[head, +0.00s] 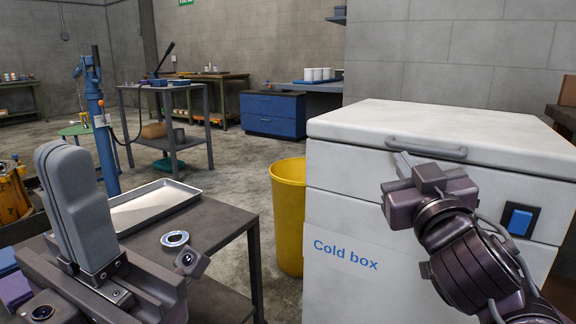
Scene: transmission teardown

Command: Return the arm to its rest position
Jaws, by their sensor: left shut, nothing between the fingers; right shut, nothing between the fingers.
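My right arm comes in from the lower right. Its dark gripper (403,160) is shut with nothing in it. The fingertips point at the front edge of the cold box (345,225) lid, by the left end of the lid handle (426,147). I cannot tell whether they touch it. The lid (470,125) is down. My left gripper (58,160) is large and close at the lower left. Its grey fingers point up, shut together and empty, in front of the table and its tray.
A dark table (225,225) holds a shallow metal tray (155,203) and a metal ring (174,239). A yellow bin (289,215) stands between table and cold box. A blue press (101,130), a wheeled bench (190,143) and blue drawers (272,115) stand behind. The floor between them is open.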

